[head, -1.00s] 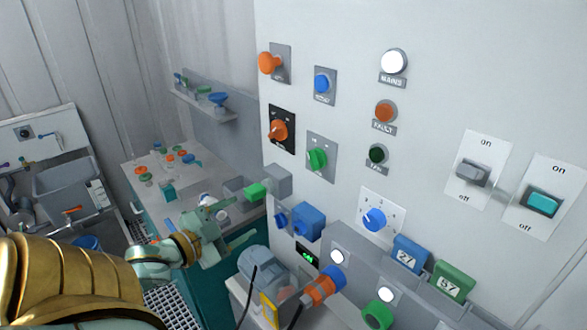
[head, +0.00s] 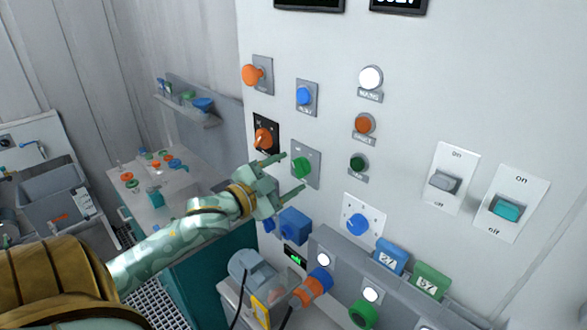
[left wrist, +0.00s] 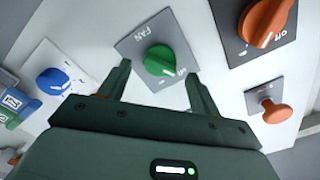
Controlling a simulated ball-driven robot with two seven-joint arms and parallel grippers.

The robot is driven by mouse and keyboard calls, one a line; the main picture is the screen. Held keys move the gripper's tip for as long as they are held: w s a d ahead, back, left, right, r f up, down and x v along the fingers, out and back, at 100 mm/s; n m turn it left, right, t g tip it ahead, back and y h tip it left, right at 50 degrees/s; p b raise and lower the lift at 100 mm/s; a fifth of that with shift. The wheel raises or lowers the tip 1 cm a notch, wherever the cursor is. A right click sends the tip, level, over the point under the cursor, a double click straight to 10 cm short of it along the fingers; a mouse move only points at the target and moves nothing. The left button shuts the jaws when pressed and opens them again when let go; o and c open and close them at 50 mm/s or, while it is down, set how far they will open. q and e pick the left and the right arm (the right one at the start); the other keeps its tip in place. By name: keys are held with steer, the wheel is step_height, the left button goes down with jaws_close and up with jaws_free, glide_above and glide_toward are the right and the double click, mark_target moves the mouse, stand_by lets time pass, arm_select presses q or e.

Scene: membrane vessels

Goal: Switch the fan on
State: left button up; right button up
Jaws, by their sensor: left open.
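The fan switch is a green rotary knob (head: 301,168) on a grey plate on the white panel. In the left wrist view the green knob (left wrist: 159,61) sits on a plate marked FAN. My left gripper (head: 292,174) is open in front of this knob, with one finger to either side of it in the wrist view. I cannot tell whether the fingers touch the knob. A dark green lamp (head: 357,163) to the right of the knob looks unlit. My right gripper is not in view.
An orange rotary knob (head: 264,138) is up and left of the green one. A blue box (head: 293,225) juts out below, and a blue dial (head: 357,223) is at lower right. Two rocker switches, grey (head: 444,182) and teal (head: 507,207), are farther right.

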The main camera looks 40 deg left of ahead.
mark_target(300, 168)
arm_select(q)
steer(key=shift+w+d, duration=0.1)
steer(key=shift+w, duration=1.2)
steer(key=c, duration=0.9)
